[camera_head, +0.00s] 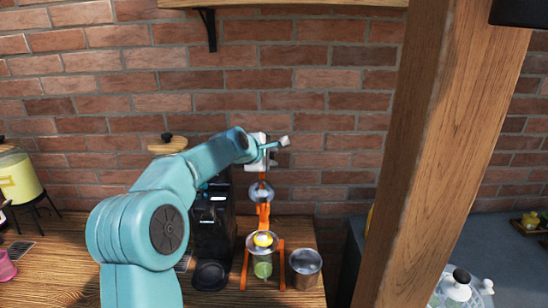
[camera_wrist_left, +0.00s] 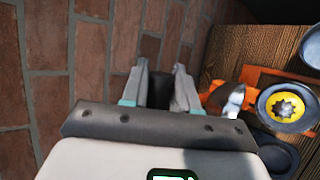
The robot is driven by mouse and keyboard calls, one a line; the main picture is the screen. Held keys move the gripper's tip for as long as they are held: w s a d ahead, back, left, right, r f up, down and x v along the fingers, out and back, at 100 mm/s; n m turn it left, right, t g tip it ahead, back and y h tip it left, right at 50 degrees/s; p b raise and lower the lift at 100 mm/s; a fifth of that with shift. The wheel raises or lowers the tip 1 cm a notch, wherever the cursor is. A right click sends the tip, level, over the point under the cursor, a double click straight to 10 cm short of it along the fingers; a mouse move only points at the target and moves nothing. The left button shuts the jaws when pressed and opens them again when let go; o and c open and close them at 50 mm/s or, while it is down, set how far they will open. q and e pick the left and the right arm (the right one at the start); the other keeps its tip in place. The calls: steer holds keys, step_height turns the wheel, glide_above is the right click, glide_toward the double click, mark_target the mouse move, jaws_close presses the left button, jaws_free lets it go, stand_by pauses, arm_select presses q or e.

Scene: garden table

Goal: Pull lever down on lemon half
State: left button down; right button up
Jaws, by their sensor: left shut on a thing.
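An orange citrus press (camera_head: 264,212) stands on the wooden table against the brick wall. A yellow lemon half (camera_head: 263,240) sits in its cup, cut side up; it also shows in the wrist view (camera_wrist_left: 286,106). The metal pressing cone (camera_head: 262,190) hangs raised above the lemon, with a clear gap. My left gripper (camera_head: 272,148) is at the top of the press, shut on the dark lever handle (camera_wrist_left: 158,91), which shows between the two fingers in the wrist view. The gripper hides much of the lever in the head view. My right gripper is out of view.
A green-tinted glass (camera_head: 263,267) stands under the cup. A metal cup (camera_head: 305,266) is right of the press, and a black coffee machine (camera_head: 212,225) is close on its left. A thick wooden post (camera_head: 425,150) rises further right.

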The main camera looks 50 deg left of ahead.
arm_select(q)
steer(key=shift+s+a+f, duration=0.15)
steer(key=shift+f, duration=0.3)
steer(key=shift+s+a+f, duration=0.1)
steer(key=shift+a+f, duration=0.05)
steer(key=shift+f, duration=0.25)
steer(key=c, duration=1.1)
jaws_free()
steer(key=shift+c, duration=0.2)
steer(key=shift+o, duration=1.2)
steer(key=shift+a, duration=0.2)
